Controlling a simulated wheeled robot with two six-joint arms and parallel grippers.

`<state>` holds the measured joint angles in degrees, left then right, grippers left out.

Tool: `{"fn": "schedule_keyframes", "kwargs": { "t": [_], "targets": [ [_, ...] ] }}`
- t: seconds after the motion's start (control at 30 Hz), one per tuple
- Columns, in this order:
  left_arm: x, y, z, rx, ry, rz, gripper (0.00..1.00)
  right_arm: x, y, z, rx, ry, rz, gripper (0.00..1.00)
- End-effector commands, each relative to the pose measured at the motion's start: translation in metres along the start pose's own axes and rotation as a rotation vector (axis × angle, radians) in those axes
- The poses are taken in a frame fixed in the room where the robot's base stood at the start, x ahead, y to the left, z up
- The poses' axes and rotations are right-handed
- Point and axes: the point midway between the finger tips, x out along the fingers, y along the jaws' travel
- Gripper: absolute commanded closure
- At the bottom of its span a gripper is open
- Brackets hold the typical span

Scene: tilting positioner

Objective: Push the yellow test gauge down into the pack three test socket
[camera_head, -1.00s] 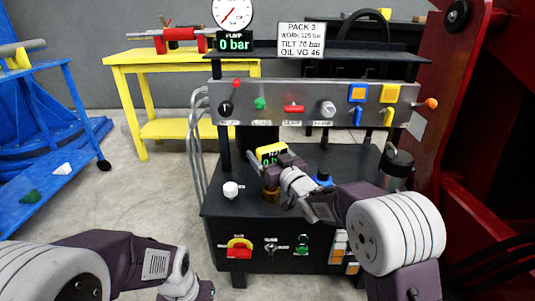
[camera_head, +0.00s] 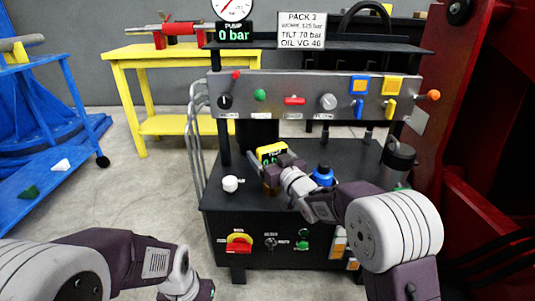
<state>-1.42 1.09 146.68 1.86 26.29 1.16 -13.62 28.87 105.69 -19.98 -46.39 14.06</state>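The yellow test gauge (camera_head: 270,152), with a green-lit display, stands on the black top of the pack three unit (camera_head: 228,196). It sits above a brown cylindrical fitting, partly hidden by my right gripper (camera_head: 276,170). My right gripper reaches in from the right and is at the gauge's lower right side; whether its fingers are closed on the gauge is not clear. The test socket itself is hidden under the gauge and gripper. My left gripper (camera_head: 200,292) is low at the bottom edge, away from the pack, and its fingers are mostly cut off.
A white knob (camera_head: 230,184) and a blue cap (camera_head: 323,176) stand on the pack top either side. A control panel (camera_head: 310,98) with knobs and levers rises behind. A grey canister (camera_head: 398,160) is at right, before the red structure (camera_head: 480,215).

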Motion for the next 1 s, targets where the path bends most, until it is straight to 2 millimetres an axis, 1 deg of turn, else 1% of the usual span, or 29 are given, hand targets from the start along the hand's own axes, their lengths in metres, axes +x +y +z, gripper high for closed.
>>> {"fn": "schedule_keyframes", "kwargs": {
  "t": [0.2, 0.23, 0.27, 0.3, 0.53, 0.63, 0.73, 0.87, 0.9, 1.0],
  "targets": [
    [0.005, 0.0, 0.001, 0.0, 0.0, 0.0, 0.64, 0.0, 0.0, 0.005, 0.0, 0.003, 0.0, 0.74],
    [0.005, 0.0, 0.001, 0.0, 0.0, 0.0, 0.64, 0.0, 0.0, 0.005, 0.0, 0.003, 0.0, 0.14],
    [0.004, 0.0, 0.0, 0.0, 0.0, 0.0, 0.64, 0.0, 0.0, 0.004, 0.0, 0.003, 0.0, 0.05],
    [0.004, 0.0, 0.0, 0.0, 0.0, 0.0, 0.64, 0.0, 0.0, 0.004, 0.0, 0.003, 0.0, 0.0],
    [0.003, 0.0, 0.0, 0.0, 0.0, 0.0, 0.64, -0.001, 0.0, 0.005, 0.0, -0.001, 0.0, 0.0],
    [-0.002, 0.0, 0.0, 0.0, 0.0, 0.0, 0.64, -0.008, 0.0, 0.004, 0.001, -0.003, 0.0, 0.0],
    [-0.012, 0.0, -0.001, 0.0, 0.0, 0.0, 0.64, -0.023, 0.001, 0.001, 0.002, -0.002, 0.001, 0.0],
    [-0.013, 0.0, -0.001, 0.0, 0.0, 0.0, 0.64, -0.049, 0.0, 0.003, 0.001, -0.001, 0.002, 0.0],
    [0.0, 0.0, 0.0, 0.0, 0.001, 0.0, 0.64, -0.056, 0.001, 0.01, -0.001, 0.003, 0.002, 0.0],
    [0.009, 0.0, 0.001, 0.0, -0.001, 0.0, 0.64, -0.072, 0.001, 0.009, 0.0, 0.003, 0.002, 0.0]
  ]
}}
